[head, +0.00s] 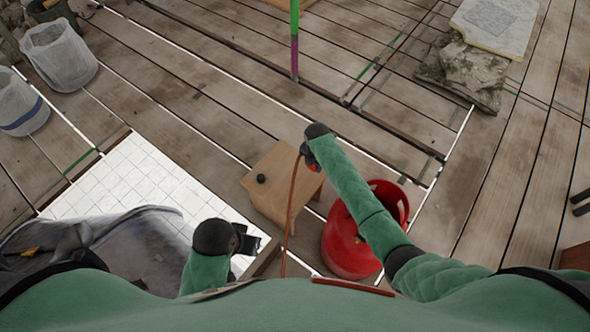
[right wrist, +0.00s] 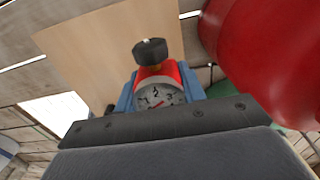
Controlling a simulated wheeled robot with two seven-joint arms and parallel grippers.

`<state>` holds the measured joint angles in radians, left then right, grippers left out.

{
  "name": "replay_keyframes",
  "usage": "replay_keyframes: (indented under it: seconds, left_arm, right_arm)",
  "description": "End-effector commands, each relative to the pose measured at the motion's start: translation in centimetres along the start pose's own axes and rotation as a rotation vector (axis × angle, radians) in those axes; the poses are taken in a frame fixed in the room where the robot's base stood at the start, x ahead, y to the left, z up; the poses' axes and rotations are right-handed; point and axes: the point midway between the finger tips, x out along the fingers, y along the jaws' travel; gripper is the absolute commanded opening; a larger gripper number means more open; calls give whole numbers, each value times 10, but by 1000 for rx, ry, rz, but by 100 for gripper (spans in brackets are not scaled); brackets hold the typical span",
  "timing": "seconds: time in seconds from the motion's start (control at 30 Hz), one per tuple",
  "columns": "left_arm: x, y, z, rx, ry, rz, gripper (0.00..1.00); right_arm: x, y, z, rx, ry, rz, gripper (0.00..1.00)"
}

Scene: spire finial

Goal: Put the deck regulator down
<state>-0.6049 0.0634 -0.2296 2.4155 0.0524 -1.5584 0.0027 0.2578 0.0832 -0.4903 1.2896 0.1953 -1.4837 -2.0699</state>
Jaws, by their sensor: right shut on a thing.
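The deck regulator (right wrist: 158,93) has a red body, a round white dial and a black knob on top. My right gripper (head: 309,160) is shut on it, and blue pads flank the dial in the right wrist view. In the head view only a bit of red shows by the gripper, beside the wooden stool's top (head: 277,206); I cannot tell whether it touches wood. An orange hose (head: 291,205) hangs from there past the stool. My left gripper (head: 247,240) is low near the stool's front left; its jaw opening is unclear.
A red gas cylinder (head: 345,245) stands right of the stool, close to my right forearm. A small black knob (head: 261,178) sits on the stool's left part. A white tiled panel (head: 130,180) and grey sheeting (head: 100,245) lie left. Open plank deck lies beyond.

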Motion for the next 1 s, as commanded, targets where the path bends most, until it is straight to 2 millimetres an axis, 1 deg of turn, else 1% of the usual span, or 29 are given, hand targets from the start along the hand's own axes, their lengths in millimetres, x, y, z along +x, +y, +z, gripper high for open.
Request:
replay_keyframes:
  seconds: [0.03,0.2,0.3,0.4,0.57,0.8,0.9,1.0]
  left_arm:
    - [-2,-1,0,-4,-2,-2,33]
    - [-5,-1,0,-15,-10,-1,33]
    - [-5,1,-1,-18,-9,2,33]
    - [-5,2,-1,-18,-8,3,33]
    - [-5,1,0,-13,-9,1,33]
    - [-6,-1,1,-8,-13,-4,33]
    - [-6,-2,1,-6,-14,-6,33]
    - [-6,-3,2,-5,-14,-7,33]
  right_arm:
    - [5,11,-3,0,2,1,3]
    - [24,41,-10,0,2,1,3]
    - [33,55,-14,-1,0,0,3]
    - [39,64,-16,0,-1,1,3]
    - [46,68,-17,0,-1,-1,3]
    - [75,68,-17,0,-1,0,3]
    - [81,68,-17,-1,-2,0,3]
    - [82,68,-17,-1,-3,0,3]
